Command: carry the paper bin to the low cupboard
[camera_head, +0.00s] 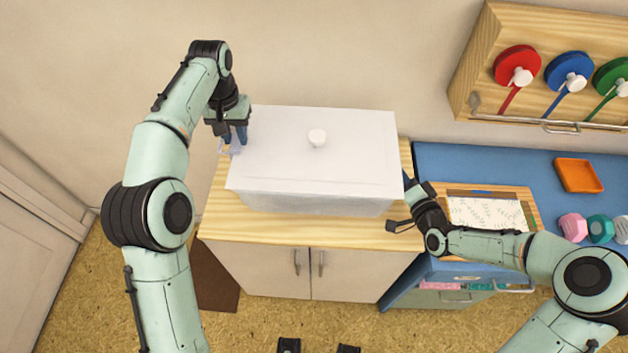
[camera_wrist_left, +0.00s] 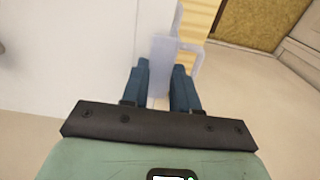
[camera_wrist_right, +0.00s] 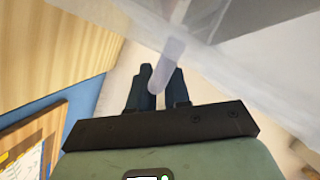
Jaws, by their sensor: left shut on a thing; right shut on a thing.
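The paper bin (camera_head: 318,168) is a wide, pale box with a white lid and a round white knob. It is over the wooden top of the low cupboard (camera_head: 300,230); I cannot tell whether it touches the top. My left gripper (camera_head: 236,136) is shut on the bin's left handle, a translucent loop that shows between the blue fingers in the left wrist view (camera_wrist_left: 164,84). My right gripper (camera_head: 408,188) is at the bin's right side, its fingertips mostly hidden. In the right wrist view its fingers (camera_wrist_right: 157,82) are shut on the right handle.
A blue worktop (camera_head: 440,160) stands right of the cupboard, with a patterned sheet on a board (camera_head: 487,212), an orange tray (camera_head: 578,175) and coloured stamps (camera_head: 572,227). A wooden wall rack (camera_head: 484,40) holds red, blue and green discs. A brown mat (camera_head: 214,280) lies on the floor.

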